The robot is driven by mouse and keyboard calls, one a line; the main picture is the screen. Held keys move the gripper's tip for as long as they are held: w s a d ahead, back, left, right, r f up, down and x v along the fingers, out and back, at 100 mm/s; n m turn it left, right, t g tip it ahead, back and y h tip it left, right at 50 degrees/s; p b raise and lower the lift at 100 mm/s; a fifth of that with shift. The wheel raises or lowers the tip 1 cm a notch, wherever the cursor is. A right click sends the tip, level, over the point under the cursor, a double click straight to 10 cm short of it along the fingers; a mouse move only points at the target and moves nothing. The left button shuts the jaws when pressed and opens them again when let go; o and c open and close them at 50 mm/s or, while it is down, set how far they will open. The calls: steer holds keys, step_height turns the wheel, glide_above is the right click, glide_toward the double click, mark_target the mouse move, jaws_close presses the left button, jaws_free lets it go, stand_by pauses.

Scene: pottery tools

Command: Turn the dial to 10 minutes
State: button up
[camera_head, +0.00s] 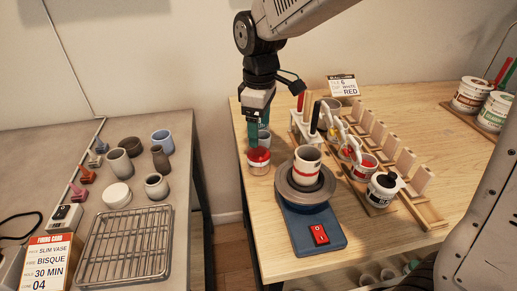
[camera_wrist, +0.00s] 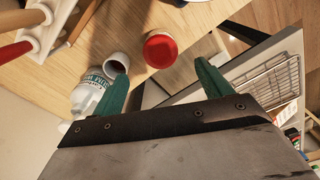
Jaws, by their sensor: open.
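I cannot make out a dial clearly in either view. A small white box with a dark top part (camera_head: 66,217) sits on the left table by the rack; its details are too small to read. A firing card (camera_head: 52,262) in front of it reads slim vase, bisque, 30 MIN, 04. My gripper (camera_head: 258,132) points down over the left edge of the wooden table, far to the right of that box. Its teal fingers are apart and empty in the wrist view (camera_wrist: 162,70).
A pottery wheel (camera_head: 303,188) with a red-banded cup, a tool holder and several pots fill the wooden table. A wire rack (camera_head: 125,245) and several pots occupy the left table. A gap separates the tables.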

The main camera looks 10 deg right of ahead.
mark_target(259, 151)
step_height(259, 151, down, 8)
steer(key=shift+w+a+r, duration=0.1)
stand_by(0.4)
steer(key=c, duration=1)
